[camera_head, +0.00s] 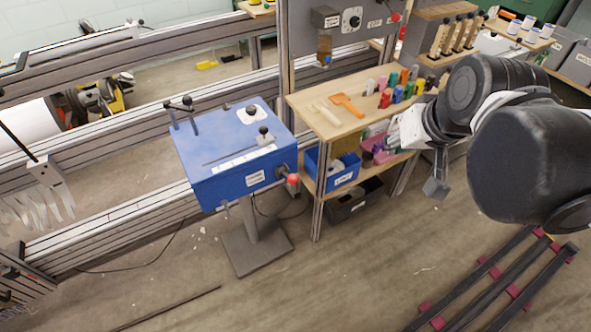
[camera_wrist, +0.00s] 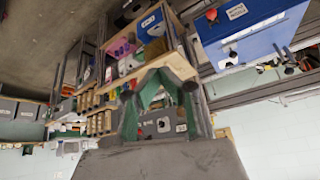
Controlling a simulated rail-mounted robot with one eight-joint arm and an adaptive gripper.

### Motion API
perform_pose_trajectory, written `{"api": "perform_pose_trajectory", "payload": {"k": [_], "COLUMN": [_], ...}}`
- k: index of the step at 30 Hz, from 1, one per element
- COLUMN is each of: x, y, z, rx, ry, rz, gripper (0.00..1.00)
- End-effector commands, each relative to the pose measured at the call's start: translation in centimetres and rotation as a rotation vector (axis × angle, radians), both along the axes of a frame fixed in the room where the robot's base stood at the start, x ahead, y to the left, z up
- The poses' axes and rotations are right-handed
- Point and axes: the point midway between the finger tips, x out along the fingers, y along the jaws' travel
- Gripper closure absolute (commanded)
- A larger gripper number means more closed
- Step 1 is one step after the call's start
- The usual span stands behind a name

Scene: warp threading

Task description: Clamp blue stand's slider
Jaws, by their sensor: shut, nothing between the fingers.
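The blue stand (camera_head: 222,178) is a blue box on a grey post and base plate, left of centre in the head view. Its top has a slot with a slider knob (camera_head: 264,134) near the right end and a white round plate with another knob behind it. A red button sits at its right side. In the wrist view the blue stand (camera_wrist: 265,42) appears tilted at the upper right, with its slider hard to make out. My gripper (camera_head: 437,188) is shut and empty, well to the right of the stand and apart from it. My gripper also shows in the wrist view (camera_wrist: 160,72).
A wooden shelf unit (camera_head: 309,119) with coloured spools, an orange tool and a blue bin stands between the stand and my gripper. A grey panel (camera_head: 353,50) rises behind it. Metal rails run behind the stand. Black bars (camera_head: 497,282) lie on the floor at lower right.

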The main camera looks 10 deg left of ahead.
Motion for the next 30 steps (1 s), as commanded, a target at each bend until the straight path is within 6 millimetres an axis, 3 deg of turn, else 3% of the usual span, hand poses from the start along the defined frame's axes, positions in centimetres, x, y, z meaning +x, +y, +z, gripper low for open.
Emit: {"api": "perform_pose_trajectory", "payload": {"k": [18, 24, 30], "x": [8.9, 11.0, 11.9], "y": [10.7, 14.2, 16.2], "z": [-7.2, -9.9, -11.6], "rx": [0.061, 0.079, 0.089], "ry": [0.093, 0.119, 0.134], "rz": [0.264, 0.342, 0.387], "gripper": [1.00, 1.00, 1.00]}}
